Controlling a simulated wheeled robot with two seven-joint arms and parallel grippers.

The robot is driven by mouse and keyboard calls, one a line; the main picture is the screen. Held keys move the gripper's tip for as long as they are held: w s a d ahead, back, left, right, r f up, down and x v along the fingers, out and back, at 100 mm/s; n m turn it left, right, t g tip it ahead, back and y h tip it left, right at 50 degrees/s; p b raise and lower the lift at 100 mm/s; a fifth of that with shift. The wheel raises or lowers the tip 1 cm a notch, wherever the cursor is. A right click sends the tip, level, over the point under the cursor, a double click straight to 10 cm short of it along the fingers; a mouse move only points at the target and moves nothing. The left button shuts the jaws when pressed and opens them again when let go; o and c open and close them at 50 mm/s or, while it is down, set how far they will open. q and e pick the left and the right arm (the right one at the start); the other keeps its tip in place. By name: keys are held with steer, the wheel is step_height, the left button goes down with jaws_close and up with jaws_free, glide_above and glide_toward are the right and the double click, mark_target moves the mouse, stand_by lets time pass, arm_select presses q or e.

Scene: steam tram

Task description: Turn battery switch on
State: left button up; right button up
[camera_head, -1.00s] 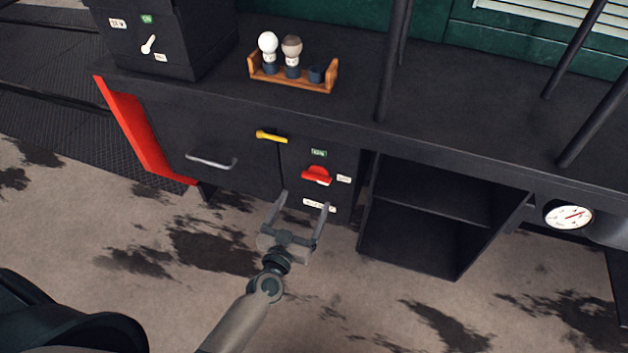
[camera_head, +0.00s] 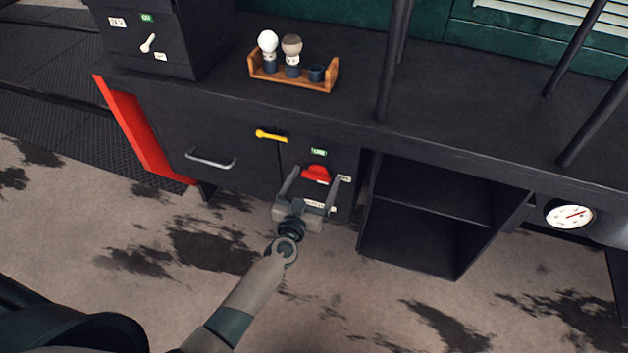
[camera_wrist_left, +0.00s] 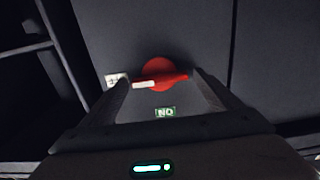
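The red battery switch (camera_head: 316,173) is a rotary knob on the front of a dark cabinet, below a green label (camera_head: 319,152). In the left wrist view the switch (camera_wrist_left: 158,72) shows as a red disc with a handle lying roughly crosswise, its left end pale. A white label (camera_wrist_left: 116,80) is beside it and the green label (camera_wrist_left: 165,112) on the gripper's side. My left gripper (camera_head: 317,174) is open, its fingers on either side of the handle. I cannot tell whether they touch it. My right gripper is not in view.
A yellow handle (camera_head: 271,136) and a grey drawer handle (camera_head: 211,160) are left of the switch. An open shelf (camera_head: 430,205) is to its right. A gauge (camera_head: 569,214) is far right.

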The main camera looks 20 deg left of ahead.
arm_select(q)
steer(key=c, duration=1)
